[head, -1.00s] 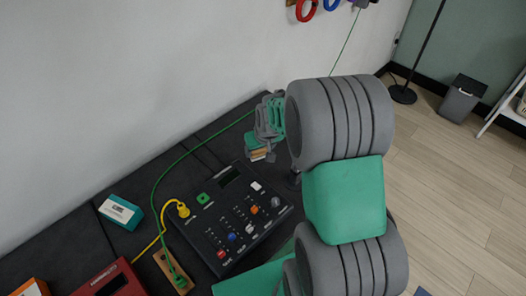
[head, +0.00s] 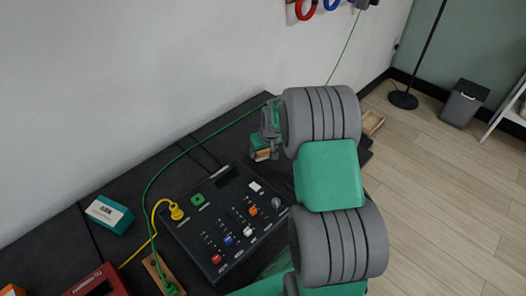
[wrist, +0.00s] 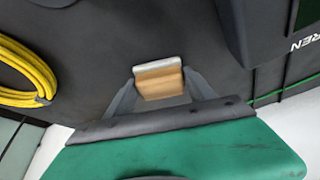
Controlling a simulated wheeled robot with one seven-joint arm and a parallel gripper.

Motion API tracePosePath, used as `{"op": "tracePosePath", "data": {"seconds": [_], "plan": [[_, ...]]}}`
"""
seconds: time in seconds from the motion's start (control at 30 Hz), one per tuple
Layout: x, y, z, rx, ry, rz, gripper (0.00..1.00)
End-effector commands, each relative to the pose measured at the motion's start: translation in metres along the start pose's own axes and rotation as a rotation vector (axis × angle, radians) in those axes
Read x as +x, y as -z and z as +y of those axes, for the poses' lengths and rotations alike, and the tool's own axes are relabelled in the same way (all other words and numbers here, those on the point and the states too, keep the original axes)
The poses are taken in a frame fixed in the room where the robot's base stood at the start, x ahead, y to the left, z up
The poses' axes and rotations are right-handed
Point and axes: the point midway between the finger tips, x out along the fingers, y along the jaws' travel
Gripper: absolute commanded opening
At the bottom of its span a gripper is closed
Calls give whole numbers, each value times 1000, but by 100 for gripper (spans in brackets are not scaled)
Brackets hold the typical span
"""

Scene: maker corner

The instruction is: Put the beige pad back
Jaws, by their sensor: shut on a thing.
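The beige pad (wrist: 160,88) is a small tan block with a pale whitish top face. In the wrist view it sits between the two grey fingers of my gripper (wrist: 159,80), which is shut on it. In the head view my gripper (head: 264,147) is at the back of the dark bench, beyond the control box, with the pad (head: 262,156) small at its tip. I cannot tell whether the pad touches the bench. My arm covers part of the bench to the right. The place the pad belongs cannot be told.
A black control box (head: 225,220) with knobs and a yellow plug stands in front. A teal-and-white box (head: 109,213) and red device (head: 100,283) are at left. A small wooden tray (head: 373,122) shows right of my arm. The wrist view shows a yellow cable coil (wrist: 28,75).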

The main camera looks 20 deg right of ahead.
Motion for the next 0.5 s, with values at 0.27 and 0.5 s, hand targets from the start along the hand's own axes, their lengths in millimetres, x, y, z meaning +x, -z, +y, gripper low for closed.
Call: {"op": "tracePosePath", "data": {"seconds": [0.27, 0.5], "plan": [[1, 0, 0, 0, 0, 0, 83], [0, 0, 0, 0, 0, 0, 85]]}}
